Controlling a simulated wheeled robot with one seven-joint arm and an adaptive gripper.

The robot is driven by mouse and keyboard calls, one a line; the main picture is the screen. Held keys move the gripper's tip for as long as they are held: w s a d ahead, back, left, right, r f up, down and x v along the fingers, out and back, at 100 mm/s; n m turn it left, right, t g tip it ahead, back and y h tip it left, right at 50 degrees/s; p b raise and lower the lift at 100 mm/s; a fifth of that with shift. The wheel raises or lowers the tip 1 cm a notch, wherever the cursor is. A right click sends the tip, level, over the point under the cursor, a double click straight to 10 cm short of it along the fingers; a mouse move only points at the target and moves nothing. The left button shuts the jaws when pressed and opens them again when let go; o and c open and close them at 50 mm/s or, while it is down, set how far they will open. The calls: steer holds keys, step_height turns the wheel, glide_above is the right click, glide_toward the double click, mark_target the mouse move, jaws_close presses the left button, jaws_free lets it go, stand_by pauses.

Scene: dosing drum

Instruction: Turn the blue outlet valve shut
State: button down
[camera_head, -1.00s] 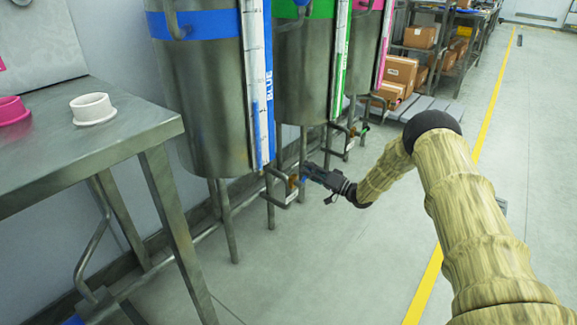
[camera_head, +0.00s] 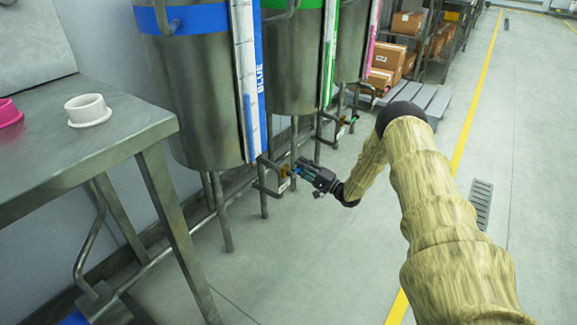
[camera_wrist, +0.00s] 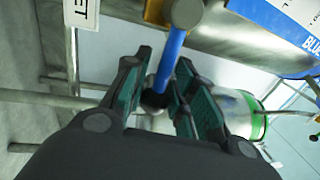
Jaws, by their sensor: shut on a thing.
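The blue outlet valve's handle (camera_wrist: 172,52) is a blue lever between my gripper's two fingers in the wrist view. A brass valve body (camera_wrist: 157,10) shows at the top edge there. In the head view my gripper (camera_head: 303,168) is at the outlet pipe below the blue drum (camera_head: 200,100). The blue drum has a blue band and a white strip marked BLUE (camera_head: 259,75). The handle is mostly hidden by the fingers in the head view.
Green-banded (camera_head: 290,70) and pink-marked drums stand behind the blue one, with their own outlet pipes. Open floor (camera_head: 300,260) lies to the right.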

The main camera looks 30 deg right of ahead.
steer(key=shift+s+f, duration=0.2)
steer(key=shift+f, duration=0.1)
steer(key=c, duration=1.2)
jaws_free()
steer(key=shift+d, duration=0.1)
steer(key=shift+o, duration=0.3)
steer(key=shift+w, duration=0.1)
steer(key=shift+r, duration=0.1)
steer(key=v, duration=1.2)
steer(key=shift+a, duration=0.25)
